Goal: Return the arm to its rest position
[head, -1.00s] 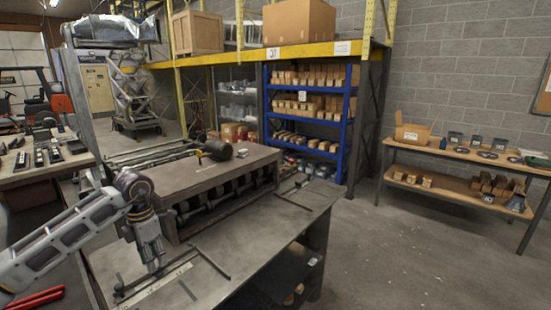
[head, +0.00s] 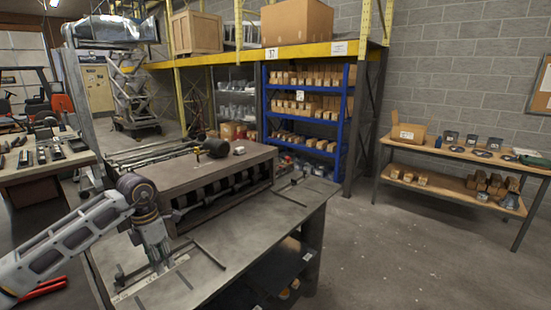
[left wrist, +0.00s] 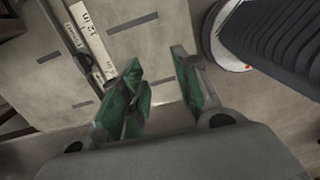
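My left arm (head: 65,248) comes in from the left and bends down at the wrist. My left gripper (head: 163,266) points down over the front left part of the grey metal worktable (head: 225,262), by a white label strip (head: 150,280). In the left wrist view its two green-faced fingers (left wrist: 160,75) stand apart with a gap between them and nothing held. Beyond them lie the tabletop and a label (left wrist: 90,38) reading "12 in". I cannot tell the exact height of the fingertips above the table. My right gripper is not in view.
A forming machine with rollers (head: 215,162) stands on the table just behind the gripper. Thin dark bars lie on the tabletop. A side bench (head: 30,170) with tools is at left, a blue shelf (head: 346,130) behind. Open floor (head: 400,260) lies to the right.

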